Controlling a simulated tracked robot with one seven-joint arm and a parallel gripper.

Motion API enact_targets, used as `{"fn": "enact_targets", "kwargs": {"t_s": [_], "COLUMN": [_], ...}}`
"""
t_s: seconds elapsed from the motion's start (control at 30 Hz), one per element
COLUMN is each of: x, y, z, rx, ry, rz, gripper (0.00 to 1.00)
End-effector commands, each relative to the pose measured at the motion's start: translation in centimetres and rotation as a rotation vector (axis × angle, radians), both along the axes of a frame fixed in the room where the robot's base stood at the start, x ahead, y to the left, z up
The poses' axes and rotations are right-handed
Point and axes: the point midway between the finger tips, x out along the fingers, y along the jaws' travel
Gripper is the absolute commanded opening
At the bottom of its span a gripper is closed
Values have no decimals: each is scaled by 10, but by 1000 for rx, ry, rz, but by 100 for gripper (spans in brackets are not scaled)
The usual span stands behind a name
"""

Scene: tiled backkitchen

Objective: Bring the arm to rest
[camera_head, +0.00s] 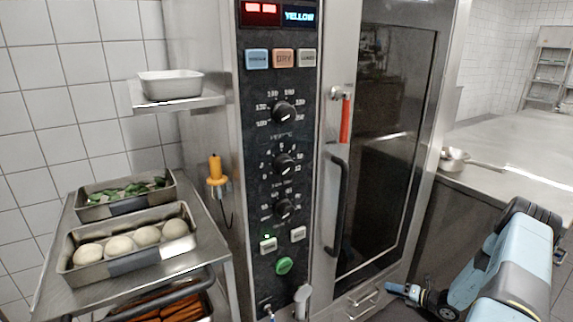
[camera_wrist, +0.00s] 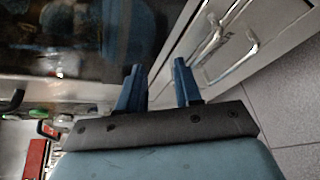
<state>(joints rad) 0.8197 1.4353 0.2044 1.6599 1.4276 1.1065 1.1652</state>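My arm shows at the lower right of the head view, light blue with dark joints, in front of the oven's lower right side. My gripper (camera_wrist: 158,85) shows in the wrist view with two blue fingers standing apart and nothing between them. In the head view its blue tip (camera_head: 398,289) is small, low in front of the oven's foot. The fingers appear clear of the oven door and the metal handles beyond them.
The oven (camera_head: 283,140) has knobs, a closed glass door (camera_head: 385,150) and a black handle (camera_head: 337,205). A steel trolley (camera_head: 130,285) at left bears a tray of dough balls (camera_head: 120,262) and a tray of greens (camera_head: 125,205). A counter (camera_head: 510,150) with a pan (camera_head: 455,158) stands at right.

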Motion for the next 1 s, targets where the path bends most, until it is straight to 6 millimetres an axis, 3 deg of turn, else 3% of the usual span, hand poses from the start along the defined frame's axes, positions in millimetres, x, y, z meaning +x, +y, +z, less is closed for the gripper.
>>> {"fn": "enact_targets", "kwargs": {"t_s": [0.1, 0.5, 1.0], "x": [10, 21, 0], "y": [6, 37, 88], "z": [42, 168, 313], "rx": [-90, -365, -686], "ry": [-66, -288, -579], "rz": [104, 437, 848], "gripper": [34, 34, 34]}}
